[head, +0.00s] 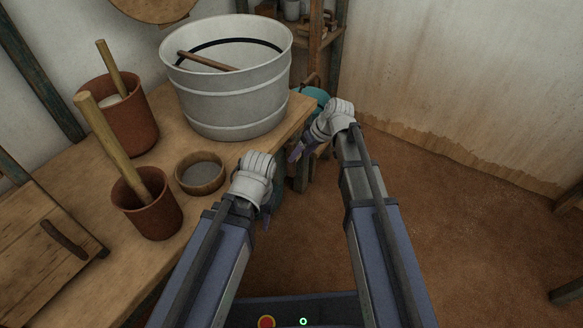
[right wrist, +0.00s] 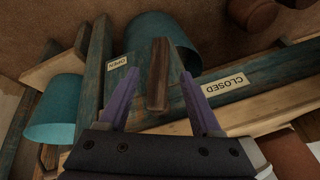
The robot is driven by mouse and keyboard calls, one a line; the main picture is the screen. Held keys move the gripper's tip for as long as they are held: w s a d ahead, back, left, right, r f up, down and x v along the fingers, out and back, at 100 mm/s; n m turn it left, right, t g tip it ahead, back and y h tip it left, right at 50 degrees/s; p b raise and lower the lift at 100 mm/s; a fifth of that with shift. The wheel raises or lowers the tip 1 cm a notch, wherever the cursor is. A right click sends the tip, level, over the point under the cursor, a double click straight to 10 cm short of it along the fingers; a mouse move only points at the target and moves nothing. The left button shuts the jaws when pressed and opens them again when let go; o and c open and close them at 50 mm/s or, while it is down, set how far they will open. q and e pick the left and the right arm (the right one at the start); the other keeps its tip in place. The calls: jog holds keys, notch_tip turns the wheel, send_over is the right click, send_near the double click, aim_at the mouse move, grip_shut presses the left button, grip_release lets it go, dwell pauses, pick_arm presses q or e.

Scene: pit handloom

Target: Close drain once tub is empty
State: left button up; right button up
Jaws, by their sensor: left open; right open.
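The grey metal tub (head: 226,100) stands on the wooden bench in the head view. A wooden stick (head: 207,61) leans inside it, and a dark band runs around its inner wall. I cannot make out any water in it. In the right wrist view, a wooden handle (right wrist: 158,75) stands between the spread purple fingers of my right gripper (right wrist: 160,105), not gripped. An OPEN label (right wrist: 118,63) is left of the handle and a CLOSED label (right wrist: 225,85) is right of it. My right gripper also shows beside the bench edge (head: 297,152). My left gripper (head: 267,215) is open and empty.
Brown pots (head: 120,118) with wooden sticks and a small wooden bowl (head: 200,174) crowd the bench. A teal vessel (right wrist: 55,110) is left of the handle in the right wrist view. The brown floor (head: 480,235) at the right is clear.

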aim_at(292, 165)
jog(key=shift+b+x, duration=3.45)
jog(key=shift+x, duration=0.45)
jog(key=shift+c, duration=0.3)
grip_shut()
